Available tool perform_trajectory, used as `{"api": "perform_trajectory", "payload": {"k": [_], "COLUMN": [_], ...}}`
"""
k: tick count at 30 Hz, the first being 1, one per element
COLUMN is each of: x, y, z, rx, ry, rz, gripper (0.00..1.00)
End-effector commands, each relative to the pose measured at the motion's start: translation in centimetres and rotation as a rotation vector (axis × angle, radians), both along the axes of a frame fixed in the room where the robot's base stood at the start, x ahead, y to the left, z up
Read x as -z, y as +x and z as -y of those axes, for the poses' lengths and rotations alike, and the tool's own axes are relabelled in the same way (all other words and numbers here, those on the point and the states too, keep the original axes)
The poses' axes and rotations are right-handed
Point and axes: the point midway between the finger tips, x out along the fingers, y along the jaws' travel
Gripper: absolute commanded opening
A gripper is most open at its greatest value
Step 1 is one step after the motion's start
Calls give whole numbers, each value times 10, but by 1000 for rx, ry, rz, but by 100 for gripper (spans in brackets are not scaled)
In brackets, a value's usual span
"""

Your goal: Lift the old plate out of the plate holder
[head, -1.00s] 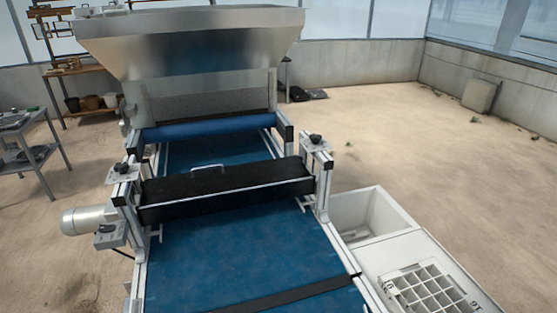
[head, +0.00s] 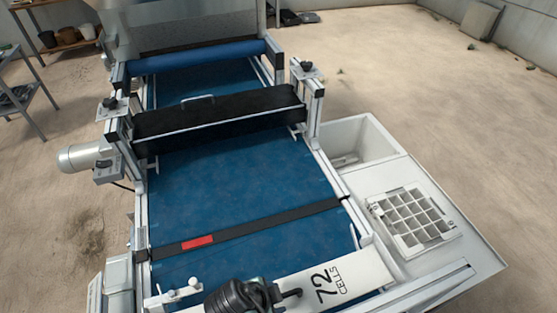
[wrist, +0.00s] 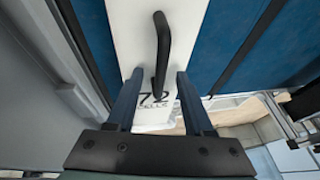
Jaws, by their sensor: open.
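The old plate (head: 362,268) is a long white strip marked "72 CELLS", lying across the near end of the blue belt in the head view. It also shows in the wrist view (wrist: 125,30), running away from me. A black bent handle (wrist: 162,38) stands up from the plate. My gripper (wrist: 160,74) is open and empty, with its two blue fingers on either side of the handle's lower end in the picture. I cannot tell how far the fingertips are from it. The plate holder's edges are not clear. A black ribbed part hides some of the plate in the head view.
A black bar with a red label (head: 198,242) crosses the belt beyond the plate. A black box-like crosspiece (head: 215,115) spans the belt farther back. At the right, a white side table has an open bin (head: 352,142) and a white cell grid (head: 412,217).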

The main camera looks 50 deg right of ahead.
Motion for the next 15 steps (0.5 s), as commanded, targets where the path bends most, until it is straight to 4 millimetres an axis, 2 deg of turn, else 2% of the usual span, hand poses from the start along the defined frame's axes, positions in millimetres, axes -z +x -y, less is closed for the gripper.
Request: {"api": "perform_trajectory", "payload": {"k": [6,15], "x": [20,23], "y": [0,-1], "z": [9,10], "rx": [0,-1], "ry": [0,0], "rz": [0,1], "gripper": [52,50]}}
